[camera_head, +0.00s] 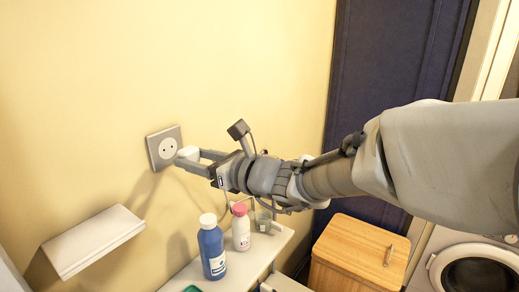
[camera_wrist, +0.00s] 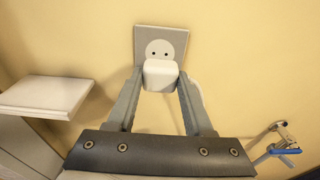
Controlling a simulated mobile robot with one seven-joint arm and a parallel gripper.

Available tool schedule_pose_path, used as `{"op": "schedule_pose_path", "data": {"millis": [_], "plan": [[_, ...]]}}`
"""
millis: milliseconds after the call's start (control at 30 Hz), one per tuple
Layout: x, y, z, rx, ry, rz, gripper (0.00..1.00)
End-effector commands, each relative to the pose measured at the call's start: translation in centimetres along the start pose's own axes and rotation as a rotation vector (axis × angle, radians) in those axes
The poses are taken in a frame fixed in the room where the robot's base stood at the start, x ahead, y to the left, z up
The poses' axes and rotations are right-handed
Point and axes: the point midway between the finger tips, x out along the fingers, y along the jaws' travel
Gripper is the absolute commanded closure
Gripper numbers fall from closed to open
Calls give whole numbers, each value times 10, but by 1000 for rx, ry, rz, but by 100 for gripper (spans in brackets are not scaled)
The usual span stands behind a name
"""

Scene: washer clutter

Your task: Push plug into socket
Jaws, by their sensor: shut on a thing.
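The socket (camera_head: 164,147) is a grey square plate with a round white face on the yellow wall. Its two holes show in the wrist view (camera_wrist: 159,46). The white plug (camera_head: 188,153) is held between the fingertips of my gripper (camera_head: 190,157). In the wrist view, the plug (camera_wrist: 160,76) sits between both fingers, just below the two holes in the picture, and covers the lower part of the socket face. Its prongs are hidden. I cannot tell whether the plug touches the socket. A cord hangs below my gripper.
A white wall shelf (camera_head: 92,242) is at the lower left. Below my arm, a white shelf (camera_head: 252,255) holds a blue bottle (camera_head: 212,250), a pink-capped bottle (camera_head: 241,228) and a glass (camera_head: 263,221). A wooden box (camera_head: 355,258) and a washer (camera_head: 474,268) stand to the right.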

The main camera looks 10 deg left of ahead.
Motion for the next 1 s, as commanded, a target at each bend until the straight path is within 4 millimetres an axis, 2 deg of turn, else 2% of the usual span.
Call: {"op": "schedule_pose_path", "data": {"millis": [400,1000], "plan": [[37,1,5,1,0,3,97],[44,1,5,1,0,2,97]]}}
